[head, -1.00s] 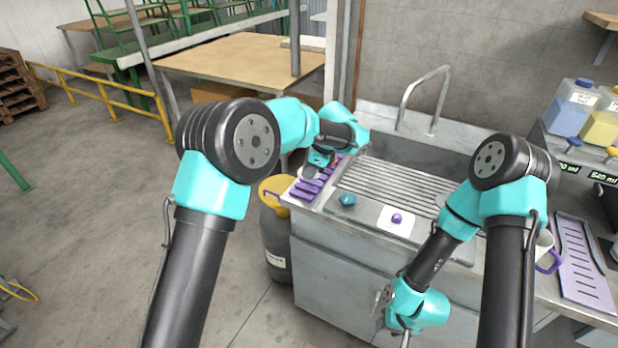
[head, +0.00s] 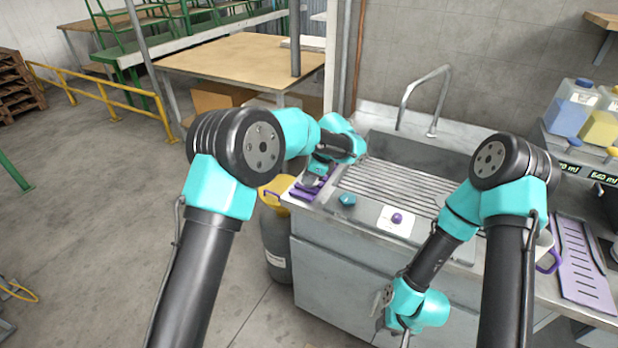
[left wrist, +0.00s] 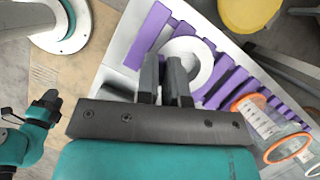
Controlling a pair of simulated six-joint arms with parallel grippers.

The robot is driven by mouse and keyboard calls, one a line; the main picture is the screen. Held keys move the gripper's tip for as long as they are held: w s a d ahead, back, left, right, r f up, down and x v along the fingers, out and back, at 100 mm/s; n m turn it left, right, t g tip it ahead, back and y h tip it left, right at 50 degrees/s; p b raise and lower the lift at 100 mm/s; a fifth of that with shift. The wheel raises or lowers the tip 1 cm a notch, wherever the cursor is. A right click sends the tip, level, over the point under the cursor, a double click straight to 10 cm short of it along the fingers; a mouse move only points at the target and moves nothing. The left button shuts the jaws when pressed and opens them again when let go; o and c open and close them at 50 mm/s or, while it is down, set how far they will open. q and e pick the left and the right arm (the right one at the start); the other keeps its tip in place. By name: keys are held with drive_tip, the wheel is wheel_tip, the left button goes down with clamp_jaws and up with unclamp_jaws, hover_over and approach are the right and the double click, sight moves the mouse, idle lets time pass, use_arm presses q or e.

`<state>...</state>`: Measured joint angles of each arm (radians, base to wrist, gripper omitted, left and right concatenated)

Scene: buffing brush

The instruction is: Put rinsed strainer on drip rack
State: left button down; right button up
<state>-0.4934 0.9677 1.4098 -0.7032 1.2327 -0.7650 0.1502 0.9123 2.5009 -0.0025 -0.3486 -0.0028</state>
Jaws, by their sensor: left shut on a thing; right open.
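My left gripper (head: 314,178) is low over the purple slatted rack (head: 303,192) at the left end of the sink counter. In the left wrist view its fingers (left wrist: 164,66) are close together at the near edge of a white round thing (left wrist: 203,64), which looks like the strainer. The strainer is over the purple slats of the rack (left wrist: 220,88); I cannot tell whether it touches them. In the head view my left gripper and arm hide it. My right gripper (head: 405,334) is open and empty, low in front of the cabinet.
A ribbed sink top (head: 400,190) with a tap (head: 425,95) lies right of the rack. A teal knob (head: 346,199) and a white plate with a purple knob (head: 397,218) sit along the front edge. Orange-rimmed clear beakers (left wrist: 290,147) stand beside the rack. A yellow-topped canister (head: 275,235) is on the floor.

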use_arm(q)
drive_tip(key=shift+f, duration=0.15)
drive_tip(key=c, duration=1.2)
unclamp_jaws()
drive_tip(key=shift+c, duration=0.2)
drive_tip(key=v, duration=1.2)
